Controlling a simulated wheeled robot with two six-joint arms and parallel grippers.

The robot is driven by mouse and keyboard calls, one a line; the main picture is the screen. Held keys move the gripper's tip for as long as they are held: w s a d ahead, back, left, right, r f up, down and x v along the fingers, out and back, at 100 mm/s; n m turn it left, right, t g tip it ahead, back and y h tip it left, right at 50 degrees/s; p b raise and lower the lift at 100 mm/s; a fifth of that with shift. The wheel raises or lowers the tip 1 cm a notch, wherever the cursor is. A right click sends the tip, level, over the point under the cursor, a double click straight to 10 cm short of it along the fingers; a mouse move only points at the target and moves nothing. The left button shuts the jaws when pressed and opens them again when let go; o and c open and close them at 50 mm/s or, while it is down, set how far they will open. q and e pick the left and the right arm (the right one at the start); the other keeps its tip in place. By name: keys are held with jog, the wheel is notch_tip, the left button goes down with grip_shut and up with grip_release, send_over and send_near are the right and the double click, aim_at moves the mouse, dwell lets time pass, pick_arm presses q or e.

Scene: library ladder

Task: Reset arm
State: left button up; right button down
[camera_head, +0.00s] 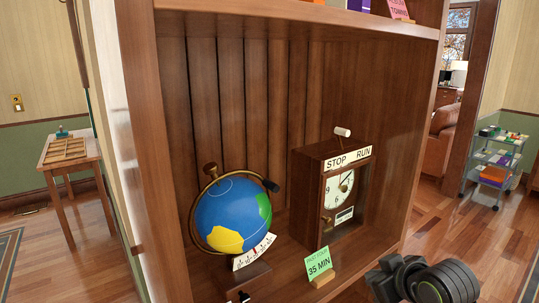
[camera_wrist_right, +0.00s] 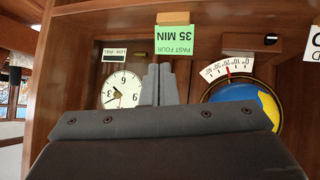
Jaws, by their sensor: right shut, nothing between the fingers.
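My right gripper (camera_head: 385,281) shows at the lower right of the head view, in front of the shelf's front edge, to the right of the wooden clock box and the green card. In the right wrist view its two grey fingers (camera_wrist_right: 158,84) are together with nothing between them. That view is upside down, and the fingers overlap the space between the clock (camera_wrist_right: 122,90) and the globe (camera_wrist_right: 244,100). They appear apart from both. My left gripper is not in the head view.
The wooden bookcase (camera_head: 219,25) holds the globe (camera_head: 232,213), the clock box marked STOP and RUN (camera_head: 331,190) and a green 35 MIN card (camera_head: 319,264). A small table (camera_head: 70,165) stands left. A cart (camera_head: 491,172) stands right. Floor between bookcase and cart is clear.

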jog(key=s+d+f+m+g+h, duration=0.1)
jog(key=s+d+f+m+g, duration=0.1)
jog(key=s+f, duration=0.55)
jog(key=s+d+f+m+g+h, duration=0.1)
jog(key=s+d+f, duration=0.2)
jog(key=s+f, duration=0.5)
jog(key=s+d+f+m+g+h, duration=0.15)
jog(key=s+f, duration=0.25)
jog(key=s, duration=0.4)
jog(key=s+d+f+m+g+h, duration=0.1)
jog(key=s+f+m+g, duration=0.15)
jog(key=s, duration=0.55)
notch_tip(320, 180, down, 27)
jog(key=s+d, duration=0.1)
jog(key=d, duration=0.1)
jog(key=s+a+f+g+y, duration=0.1)
jog(key=s+f, duration=1.3)
jog(key=shift+s+a+n+g, duration=0.2)
jog(key=shift+n+g, duration=0.1)
jog(key=shift+n, duration=0.1)
jog(key=shift+f, duration=0.1)
